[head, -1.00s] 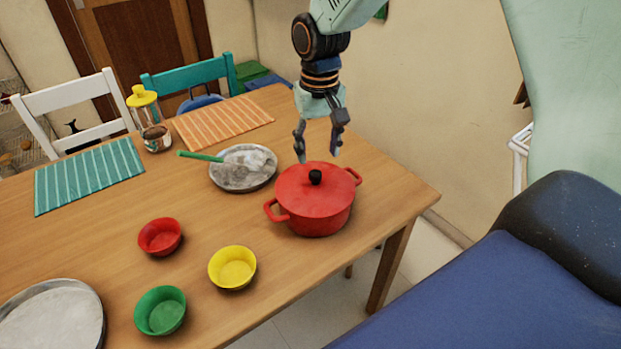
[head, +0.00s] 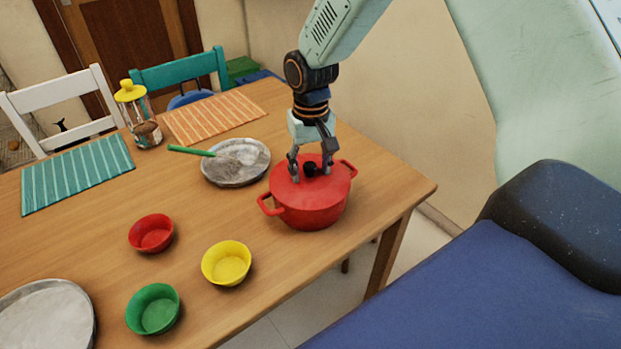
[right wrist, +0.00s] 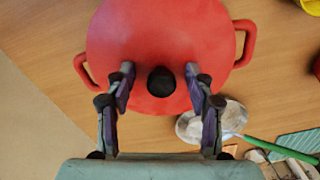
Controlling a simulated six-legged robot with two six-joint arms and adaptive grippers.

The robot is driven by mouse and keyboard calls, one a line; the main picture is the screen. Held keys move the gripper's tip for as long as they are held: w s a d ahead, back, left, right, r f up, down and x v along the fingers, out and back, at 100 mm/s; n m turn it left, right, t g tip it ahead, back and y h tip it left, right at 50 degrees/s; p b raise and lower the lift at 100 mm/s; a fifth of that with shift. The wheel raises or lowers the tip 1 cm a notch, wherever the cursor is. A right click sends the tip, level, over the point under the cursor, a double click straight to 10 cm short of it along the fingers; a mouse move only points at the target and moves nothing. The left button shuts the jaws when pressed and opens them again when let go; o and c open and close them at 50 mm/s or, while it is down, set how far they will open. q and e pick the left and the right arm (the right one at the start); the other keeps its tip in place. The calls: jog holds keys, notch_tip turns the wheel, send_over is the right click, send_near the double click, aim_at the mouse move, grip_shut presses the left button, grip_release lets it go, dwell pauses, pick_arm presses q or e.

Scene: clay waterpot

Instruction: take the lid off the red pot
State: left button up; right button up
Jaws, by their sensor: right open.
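The red pot (head: 312,210) stands on the table with its red lid (head: 285,180) on top. The lid has a round black knob (head: 310,170). My right gripper (head: 311,175) is open, pointing down just over the lid, with one finger on each side of the knob. In the right wrist view the knob (right wrist: 161,82) lies between the two open fingers (right wrist: 160,85), with a gap on both sides. Whether the fingertips touch the lid I cannot tell. My left gripper is not in view.
A metal plate (head: 250,172) with a green-handled utensil (head: 190,151) lies left of the pot. Red (head: 151,233), yellow (head: 227,263) and green (head: 153,309) bowls stand nearer. A jar (head: 142,118) stands farther back. The table edge is close on the pot's right.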

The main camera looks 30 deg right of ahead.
jog(key=shift+w+a, duration=0.1)
jog(key=shift+w, duration=0.1)
jog(key=c, duration=0.5)
jog(key=shift+s, duration=0.15)
jog(key=c, duration=0.6)
grip_shut()
